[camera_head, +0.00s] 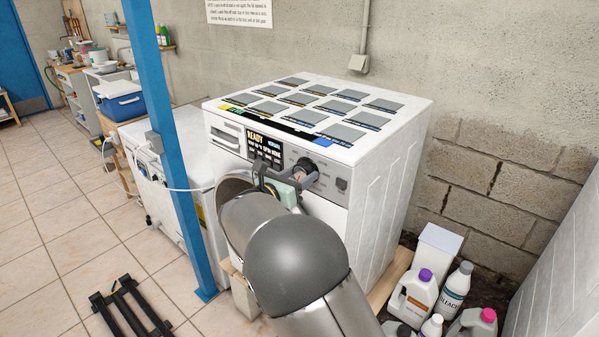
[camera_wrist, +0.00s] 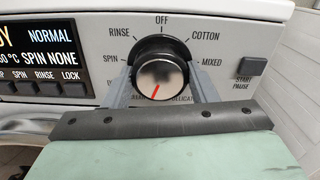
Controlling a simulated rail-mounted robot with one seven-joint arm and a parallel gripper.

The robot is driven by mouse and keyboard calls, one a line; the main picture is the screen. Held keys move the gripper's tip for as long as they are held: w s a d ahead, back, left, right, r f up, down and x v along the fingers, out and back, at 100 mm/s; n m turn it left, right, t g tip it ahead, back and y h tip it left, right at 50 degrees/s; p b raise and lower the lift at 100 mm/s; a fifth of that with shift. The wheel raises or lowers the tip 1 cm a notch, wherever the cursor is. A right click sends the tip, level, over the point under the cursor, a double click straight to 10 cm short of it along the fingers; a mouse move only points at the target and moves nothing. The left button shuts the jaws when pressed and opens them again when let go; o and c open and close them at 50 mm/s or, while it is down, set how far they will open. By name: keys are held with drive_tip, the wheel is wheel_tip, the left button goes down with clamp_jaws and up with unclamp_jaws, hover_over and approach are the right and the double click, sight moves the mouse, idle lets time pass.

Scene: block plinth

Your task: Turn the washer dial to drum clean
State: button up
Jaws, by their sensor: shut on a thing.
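The washer (camera_head: 390,170) is white, with a control panel on its front. Its dial (camera_wrist: 161,78) has a silver face and a dark rim. The dial's red mark points down and slightly left. Around it I read OFF at the top, COTTON and MIXED on the right, DELICATE at lower right, and RINSE and SPIN on the left. A label at lower left is mostly hidden by a finger; labels below are partly covered. My gripper (camera_wrist: 160,68) is shut on the dial, one finger on each side. The dial also shows in the head view (camera_head: 306,170), partly behind my gripper.
The panel display (camera_wrist: 40,52) reads NORMAL and SPIN NONE. A START PAUSE button (camera_wrist: 252,66) is right of the dial. A blue post (camera_head: 165,130) stands left of the washer. Bottles (camera_head: 455,285) stand on the floor at right. Several grey cards (camera_head: 320,90) lie on top.

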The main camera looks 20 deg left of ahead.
idle(0.4)
drive_tip(key=o, duration=1)
drive_tip(key=shift+s, duration=0.1)
drive_tip(key=b+v, duration=0.4)
drive_tip(key=v, duration=1.3)
drive_tip(key=shift+s+a, duration=0.1)
drive_tip(key=shift+s, duration=0.1)
